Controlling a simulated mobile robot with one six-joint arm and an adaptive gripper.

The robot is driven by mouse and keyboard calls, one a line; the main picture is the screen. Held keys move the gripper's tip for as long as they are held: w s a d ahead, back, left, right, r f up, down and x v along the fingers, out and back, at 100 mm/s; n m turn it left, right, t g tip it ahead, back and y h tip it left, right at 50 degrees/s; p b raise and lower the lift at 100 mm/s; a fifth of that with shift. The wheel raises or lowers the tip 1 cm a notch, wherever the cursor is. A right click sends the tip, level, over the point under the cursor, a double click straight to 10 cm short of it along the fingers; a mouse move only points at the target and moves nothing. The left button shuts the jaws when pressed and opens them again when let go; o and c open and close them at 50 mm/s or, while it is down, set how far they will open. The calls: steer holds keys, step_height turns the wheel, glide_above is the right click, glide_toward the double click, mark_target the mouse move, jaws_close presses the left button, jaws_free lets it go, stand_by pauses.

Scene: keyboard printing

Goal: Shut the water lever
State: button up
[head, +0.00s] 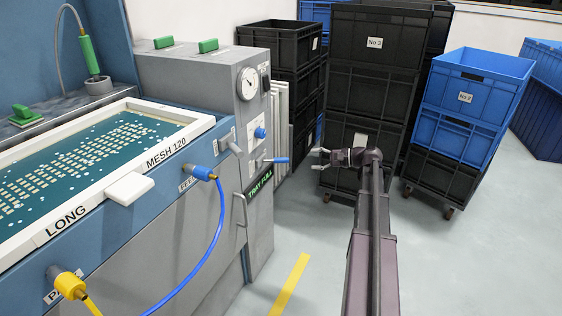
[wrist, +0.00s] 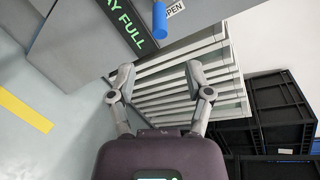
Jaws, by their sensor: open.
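A lever with a blue handle (head: 276,160) sticks out from the grey cabinet's side, above the green "TRAY FULL" sign. In the wrist view the blue handle (wrist: 159,20) shows at the top, beside a label partly reading "PEN". I cannot tell from the frames whether this is the water lever. My gripper (head: 316,160) is open and empty, to the right of the handle and apart from it. In the wrist view my gripper (wrist: 158,75) has its two fingers spread, with the handle beyond the fingertips.
A grey cabinet (head: 190,75) with a gauge (head: 248,84) and a blue knob (head: 260,133) stands at left. White slatted racks (wrist: 188,75) lie beyond my fingers. Black crates (head: 374,85) and blue crates (head: 468,95) are stacked behind.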

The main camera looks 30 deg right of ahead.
mark_target(281, 160)
steer(key=b+x, duration=0.2)
steer(key=x, duration=1.1)
steer(key=shift+w+a+b, duration=0.1)
steer(key=shift+w+b, duration=0.05)
steer(key=shift+b, duration=0.25)
